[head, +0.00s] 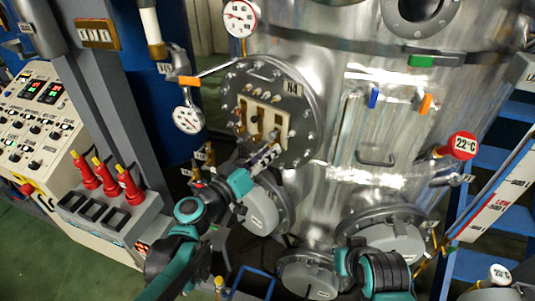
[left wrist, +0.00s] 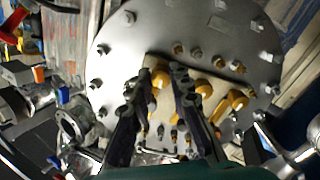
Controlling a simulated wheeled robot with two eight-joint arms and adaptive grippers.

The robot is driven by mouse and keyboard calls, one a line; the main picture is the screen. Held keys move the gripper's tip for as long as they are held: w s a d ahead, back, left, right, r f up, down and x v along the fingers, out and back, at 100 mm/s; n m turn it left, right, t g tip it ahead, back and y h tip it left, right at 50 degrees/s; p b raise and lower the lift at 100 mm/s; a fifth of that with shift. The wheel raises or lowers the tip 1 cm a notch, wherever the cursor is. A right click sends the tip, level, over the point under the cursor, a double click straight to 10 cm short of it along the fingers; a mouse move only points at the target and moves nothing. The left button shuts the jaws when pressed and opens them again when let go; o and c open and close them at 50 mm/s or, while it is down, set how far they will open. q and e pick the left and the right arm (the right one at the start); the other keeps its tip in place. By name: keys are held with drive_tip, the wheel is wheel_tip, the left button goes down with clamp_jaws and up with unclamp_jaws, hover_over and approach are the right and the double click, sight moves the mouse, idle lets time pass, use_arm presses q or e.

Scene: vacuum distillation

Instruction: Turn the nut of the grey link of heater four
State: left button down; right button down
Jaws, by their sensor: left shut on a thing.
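Heater four's round grey flange (head: 306,140), labelled H4, is on the steel vessel in the head view. It carries a pale terminal plate (head: 283,117) with brass-coloured links and studs. My left gripper (head: 274,148) reaches its lower right part from below. In the left wrist view the flange (left wrist: 125,38) fills the middle, and the dark fingers of my left gripper (left wrist: 160,92) point at the plate. They are shut around a small brass-coloured part (left wrist: 159,78), seemingly a nut; the fingers partly hide it. I cannot make out which link is the grey one. My right gripper is not visible.
Further grey covers (head: 308,278) sit low on the vessel. A control panel (head: 35,125) and red-handled switches (head: 131,187) are at left. A red 22 °C thermometer (head: 464,146) is at right.

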use_arm(q)
drive_tip(key=shift+f+m, duration=0.15)
drive_tip(key=shift+m, duration=0.85)
drive_tip(key=c, duration=1.4)
unclamp_jaws()
drive_tip(key=v, duration=1.2)
